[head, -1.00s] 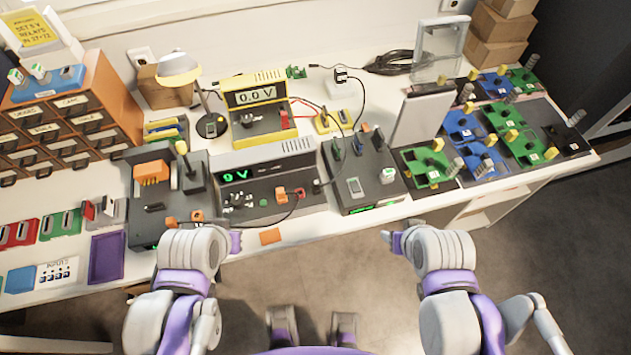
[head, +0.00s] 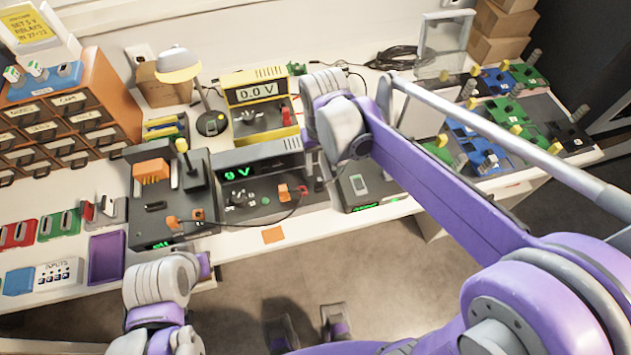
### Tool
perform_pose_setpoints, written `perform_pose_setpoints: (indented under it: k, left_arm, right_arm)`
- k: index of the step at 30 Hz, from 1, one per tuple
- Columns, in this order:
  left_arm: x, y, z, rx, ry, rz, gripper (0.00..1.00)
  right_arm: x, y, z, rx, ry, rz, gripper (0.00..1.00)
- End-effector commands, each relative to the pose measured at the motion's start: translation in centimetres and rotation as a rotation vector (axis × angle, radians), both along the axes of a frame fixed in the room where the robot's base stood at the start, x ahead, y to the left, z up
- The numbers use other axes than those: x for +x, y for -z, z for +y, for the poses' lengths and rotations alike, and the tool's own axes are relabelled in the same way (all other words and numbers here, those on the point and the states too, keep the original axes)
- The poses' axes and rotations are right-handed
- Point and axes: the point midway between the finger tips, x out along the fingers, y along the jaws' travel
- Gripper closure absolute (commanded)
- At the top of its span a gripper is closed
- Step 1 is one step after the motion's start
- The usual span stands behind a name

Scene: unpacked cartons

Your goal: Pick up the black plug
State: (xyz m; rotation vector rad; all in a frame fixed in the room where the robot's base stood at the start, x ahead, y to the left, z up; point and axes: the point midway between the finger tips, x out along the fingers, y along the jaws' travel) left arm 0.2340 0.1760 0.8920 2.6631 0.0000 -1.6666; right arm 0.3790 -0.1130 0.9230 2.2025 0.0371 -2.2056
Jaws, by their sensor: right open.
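I cannot make out the black plug in the head view now. A dark plug on a black cable near the right end of the 9 V supply (head: 262,172) showed earlier, and my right arm covers much of that area. My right gripper (head: 310,163) reaches down from its wrist at the supply's right end. Its jaws are open, though the fingertips are hard to make out. My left gripper (head: 204,266) is low at the table's front edge, apart from the objects. Its jaws are unclear.
A grey box (head: 358,186) is partly hidden under my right arm. A yellow meter (head: 256,92) and a lamp (head: 180,68) stand behind. Circuit boards fill the right.

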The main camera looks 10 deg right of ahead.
Motion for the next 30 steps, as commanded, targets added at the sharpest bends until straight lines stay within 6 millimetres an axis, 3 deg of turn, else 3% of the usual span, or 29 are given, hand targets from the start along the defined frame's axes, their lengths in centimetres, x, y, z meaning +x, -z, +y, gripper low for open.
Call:
perform_pose_setpoints:
  k: [3,10,18,27,30]
  left_arm:
    - [-0.1,0.3,0.0,0.000,0.000,0.001,1.00]
    - [-0.1,0.4,0.0,0.000,0.000,0.002,1.00]
    - [-0.1,0.7,0.0,0.000,0.000,0.003,1.00]
    - [-0.1,0.7,0.0,0.000,0.000,0.003,1.00]
    - [-0.1,0.7,0.0,0.000,0.000,0.003,1.00]
  right_arm:
    - [0.1,1.9,0.0,0.000,0.000,0.000,0.43]
    - [0.2,3.6,0.1,0.000,0.000,-0.001,0.43]
    - [0.5,7.4,0.3,0.000,0.000,-0.001,0.43]
    - [0.5,7.9,0.3,0.001,0.000,-0.002,0.43]
    - [0.5,7.9,0.3,0.001,0.000,-0.002,0.59]
